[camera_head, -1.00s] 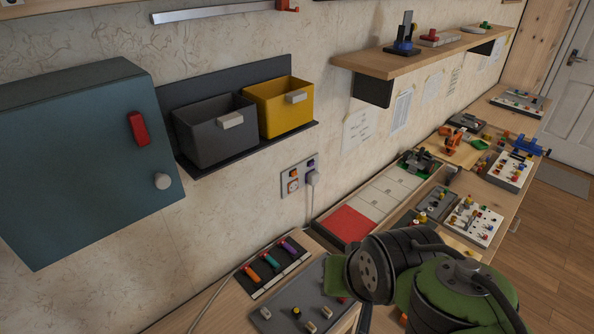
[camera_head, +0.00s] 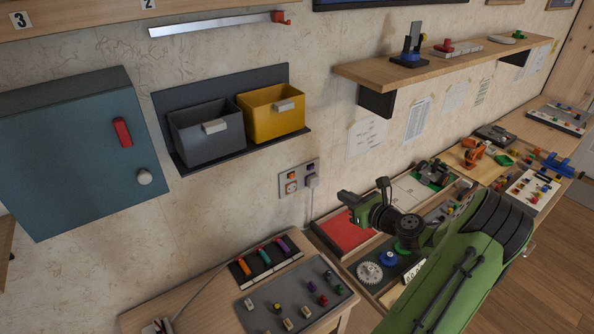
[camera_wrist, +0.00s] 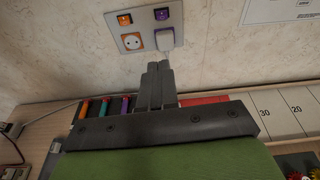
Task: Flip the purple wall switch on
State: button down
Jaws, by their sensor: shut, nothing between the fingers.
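The purple wall switch (camera_head: 310,168) is at the upper right of a grey plate on the wall. It also shows near the top of the wrist view (camera_wrist: 161,14). Whether it is on or off is too small to tell. An orange switch (camera_wrist: 125,19) sits to its left. My gripper (camera_wrist: 158,66) is shut and empty. Its fingertips point toward the wall, below the plate in the wrist view and apart from the switch. In the head view my gripper (camera_head: 345,197) is to the right of and below the plate.
Below the switches are an orange-ringed socket (camera_wrist: 133,41) and a white plug (camera_wrist: 165,38) with a cable, directly under the purple switch. A yellow bin (camera_head: 272,112) and a grey bin (camera_head: 207,135) hang above. A bench with a red panel (camera_head: 346,233) lies below.

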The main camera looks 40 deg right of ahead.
jog(key=shift+s+d+m, duration=0.1)
jog(key=shift+d+m, duration=0.1)
jog(key=shift+m, duration=0.1)
jog(key=shift+f, duration=0.1)
send_near(311, 168)
jog(key=w+f, duration=0.1)
jog(key=f, duration=0.1)
jog(key=w+f, duration=0.1)
jog(key=f, duration=0.1)
jog(key=shift+w, duration=0.35)
jog(key=shift+w+d+r, duration=0.2)
jog(key=shift+w+r, duration=0.7)
jog(key=shift+w, duration=0.3)
jog(key=shift+w+r, duration=0.3)
jog(key=shift+w, duration=0.15)
